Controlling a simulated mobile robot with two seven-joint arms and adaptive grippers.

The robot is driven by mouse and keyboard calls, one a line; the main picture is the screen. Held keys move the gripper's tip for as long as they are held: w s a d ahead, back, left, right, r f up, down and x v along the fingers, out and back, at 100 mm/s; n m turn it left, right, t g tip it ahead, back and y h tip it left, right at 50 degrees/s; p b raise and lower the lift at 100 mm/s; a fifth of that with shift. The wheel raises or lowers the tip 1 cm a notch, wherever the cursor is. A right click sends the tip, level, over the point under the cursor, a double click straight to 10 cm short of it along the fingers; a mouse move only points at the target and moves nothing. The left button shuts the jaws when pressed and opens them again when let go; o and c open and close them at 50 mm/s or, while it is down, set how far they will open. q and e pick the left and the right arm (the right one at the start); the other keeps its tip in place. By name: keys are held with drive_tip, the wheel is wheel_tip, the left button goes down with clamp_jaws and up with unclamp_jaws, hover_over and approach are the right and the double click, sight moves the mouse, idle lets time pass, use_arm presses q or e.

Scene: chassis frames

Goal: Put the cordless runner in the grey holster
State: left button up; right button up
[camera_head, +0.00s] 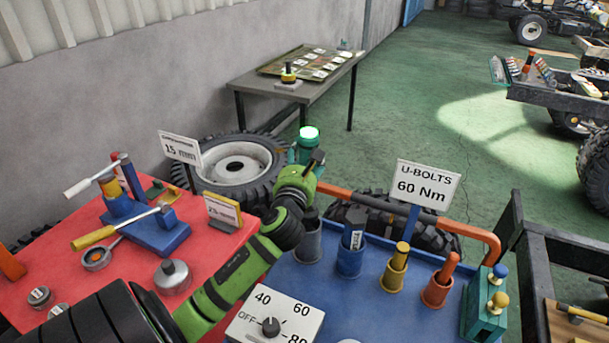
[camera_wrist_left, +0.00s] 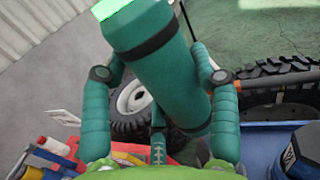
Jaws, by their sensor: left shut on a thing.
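My left gripper (camera_head: 306,156) is shut on a teal cylinder with black bands and a bright green end, which I take as the cordless runner (camera_head: 308,141). It is held in the air beyond the blue bench's far edge. In the left wrist view the cordless runner (camera_wrist_left: 165,85) leans between the teal fingers (camera_wrist_left: 160,62). The grey holster (camera_head: 308,244) stands on the blue bench, below and nearer than the gripper. A dark shape covers its top, and I cannot tell whether that is in it. My right gripper is not in view.
The blue bench (camera_head: 372,318) also bears blue, yellow and orange holsters with tools in them, an orange pipe (camera_head: 400,212), a U-BOLTS sign (camera_head: 427,186) and a dial box (camera_head: 276,322). A red bench (camera_head: 75,250) with tools lies left.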

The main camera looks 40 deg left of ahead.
use_arm(q)
drive_tip(key=shift+f, duration=1.55)
drive_tip(key=shift+f+b, duration=0.3)
drive_tip(key=shift+f, duration=0.35)
drive_tip(key=o, duration=1.7)
drive_tip(key=shift+f, duration=0.2)
drive_tip(key=shift+s+d+r, duration=0.1)
drive_tip(key=b+v, duration=0.2)
drive_tip(key=v, duration=1)
drive_tip(key=shift+r, duration=0.1)
